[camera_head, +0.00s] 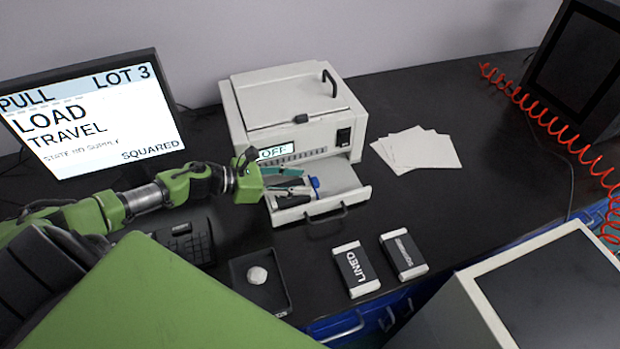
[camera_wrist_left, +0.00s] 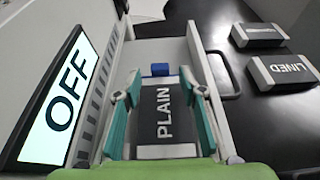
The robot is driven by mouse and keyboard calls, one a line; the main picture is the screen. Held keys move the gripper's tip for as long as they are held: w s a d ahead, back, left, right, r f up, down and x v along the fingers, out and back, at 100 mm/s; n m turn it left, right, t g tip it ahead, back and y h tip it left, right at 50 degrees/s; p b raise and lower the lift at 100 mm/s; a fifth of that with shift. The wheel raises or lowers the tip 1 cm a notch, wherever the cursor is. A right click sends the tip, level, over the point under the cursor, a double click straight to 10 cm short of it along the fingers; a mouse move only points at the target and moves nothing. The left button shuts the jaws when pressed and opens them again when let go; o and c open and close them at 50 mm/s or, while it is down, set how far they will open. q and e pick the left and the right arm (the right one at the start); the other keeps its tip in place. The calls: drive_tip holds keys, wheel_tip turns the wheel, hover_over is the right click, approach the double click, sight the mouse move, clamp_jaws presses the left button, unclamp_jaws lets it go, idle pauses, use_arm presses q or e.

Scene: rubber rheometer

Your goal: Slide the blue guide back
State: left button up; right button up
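The blue guide (camera_head: 314,183) is a small blue piece in the pulled-out drawer (camera_head: 350,197) of the white instrument (camera_head: 292,105). In the left wrist view the blue guide (camera_wrist_left: 160,69) stands just beyond the far end of a dark block marked PLAIN (camera_wrist_left: 162,115), which lies in the drawer. My left gripper (camera_head: 288,181) is over the drawer, its teal fingers (camera_wrist_left: 160,92) spread along both sides of the PLAIN block. I cannot tell whether they grip the block or only flank it. The fingertips are short of the blue guide. My right gripper is not in view.
The instrument's display (camera_head: 277,152) reads OFF. Blocks marked LINED (camera_head: 356,268) and SQUARED (camera_head: 403,254) lie in front, beside a black tray (camera_head: 279,303) with a pale lump. White sheets (camera_head: 418,150) lie right. A monitor (camera_head: 92,118) and keypad (camera_head: 184,241) stand left.

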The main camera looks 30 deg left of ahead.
sight(315, 180)
use_arm(q)
drive_tip(key=shift+p+x, duration=0.35)
drive_tip(key=shift+x, duration=1.65)
clamp_jaws()
